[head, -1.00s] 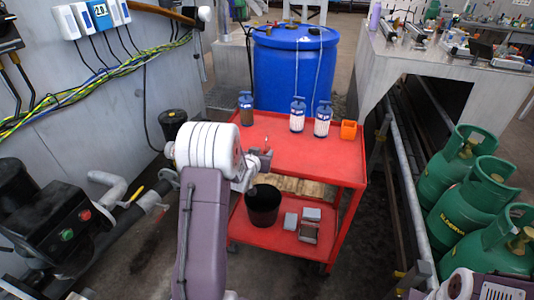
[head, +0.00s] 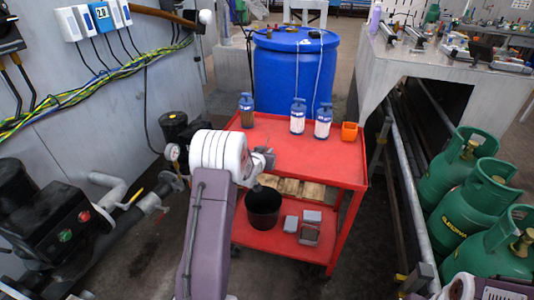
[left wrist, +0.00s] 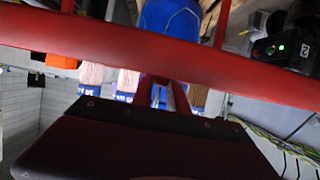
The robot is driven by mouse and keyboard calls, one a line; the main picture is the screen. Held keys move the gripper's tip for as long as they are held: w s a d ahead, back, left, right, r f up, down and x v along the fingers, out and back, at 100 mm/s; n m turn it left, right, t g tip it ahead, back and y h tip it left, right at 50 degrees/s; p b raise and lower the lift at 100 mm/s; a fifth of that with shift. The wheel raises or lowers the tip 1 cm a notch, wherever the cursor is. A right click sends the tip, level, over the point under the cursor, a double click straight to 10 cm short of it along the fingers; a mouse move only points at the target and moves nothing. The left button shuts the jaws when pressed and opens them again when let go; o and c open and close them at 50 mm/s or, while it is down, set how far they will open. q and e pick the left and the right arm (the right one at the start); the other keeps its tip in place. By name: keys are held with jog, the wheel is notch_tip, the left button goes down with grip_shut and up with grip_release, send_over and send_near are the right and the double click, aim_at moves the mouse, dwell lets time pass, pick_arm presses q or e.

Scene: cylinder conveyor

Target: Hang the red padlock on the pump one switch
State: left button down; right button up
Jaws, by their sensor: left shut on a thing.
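My left gripper (head: 264,159) is over the front left part of the red cart, seen past my white wrist. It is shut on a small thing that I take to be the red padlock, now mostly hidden. In the left wrist view, the two dark red fingers (left wrist: 163,94) are close together, and the padlock does not show clearly between them. My right gripper is out of view.
A blue drum (head: 292,75) stands behind. Green cylinders (head: 480,195) are at the right. Pipes and a gauge (head: 172,152) lie left of my arm.

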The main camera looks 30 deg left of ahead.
pick_arm(q)
notch_tip(320, 180, up, 5)
jog(key=shift+f+p, duration=0.2)
jog(key=shift+p, duration=0.55)
jog(key=s+d+r+p, duration=0.1)
jog(key=s+d+r, duration=0.4)
jog(key=d, duration=0.5)
jog(key=shift+s+d+r, duration=0.15)
jog(key=shift+r, duration=0.55)
